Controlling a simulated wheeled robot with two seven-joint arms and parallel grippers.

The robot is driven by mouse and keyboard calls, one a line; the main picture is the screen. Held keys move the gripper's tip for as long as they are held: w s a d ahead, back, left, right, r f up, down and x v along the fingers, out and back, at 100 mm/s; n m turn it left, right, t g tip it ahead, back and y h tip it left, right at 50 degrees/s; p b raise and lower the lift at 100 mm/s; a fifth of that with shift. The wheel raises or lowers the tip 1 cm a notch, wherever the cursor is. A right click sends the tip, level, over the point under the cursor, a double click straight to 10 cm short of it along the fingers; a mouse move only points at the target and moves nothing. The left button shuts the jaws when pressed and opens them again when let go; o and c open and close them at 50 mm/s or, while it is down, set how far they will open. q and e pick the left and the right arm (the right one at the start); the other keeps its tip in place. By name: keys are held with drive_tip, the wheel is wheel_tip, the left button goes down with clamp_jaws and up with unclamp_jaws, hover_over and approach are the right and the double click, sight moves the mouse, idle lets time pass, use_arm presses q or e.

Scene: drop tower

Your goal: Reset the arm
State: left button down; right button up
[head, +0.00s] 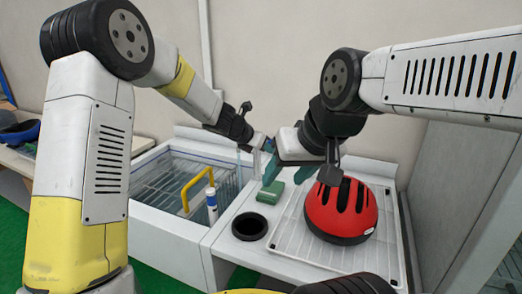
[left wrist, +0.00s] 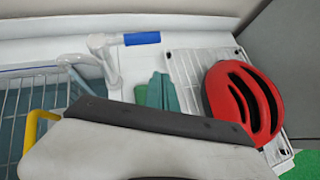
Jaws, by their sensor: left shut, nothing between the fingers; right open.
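My left arm rises on the left of the head view, bends over and comes down to its dark wrist (head: 236,123) above the sink unit. The teal fingers of my left gripper (left wrist: 167,93) show together in the left wrist view, shut and empty. In the head view its end is hard to make out beside my other hand. My right arm reaches in from the right, its white hand in front of the back wall. My right gripper (head: 287,172) has its teal fingers spread apart, open and empty, above the counter near the green block.
A red helmet (head: 341,211) lies on a white rack (head: 310,255). A wire basket with a yellow handle (head: 187,190) sits in the basin. A blue-handled tap (left wrist: 142,38) stands behind.

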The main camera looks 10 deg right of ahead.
use_arm(q)
drive_tip(key=s+a+r+m, duration=1.1)
drive_tip(key=s+a+r, duration=0.1)
drive_tip(key=s+a, duration=0.2)
drive_tip(key=s+a+f+m+y, duration=0.1)
drive_tip(key=s+a+m+y, duration=0.5)
drive_tip(key=s+a+m, duration=0.8)
drive_tip(key=s+a, duration=0.4)
drive_tip(key=s, duration=0.1)
drive_tip(key=shift+f+m, duration=0.35)
drive_tip(key=shift+m, duration=0.05)
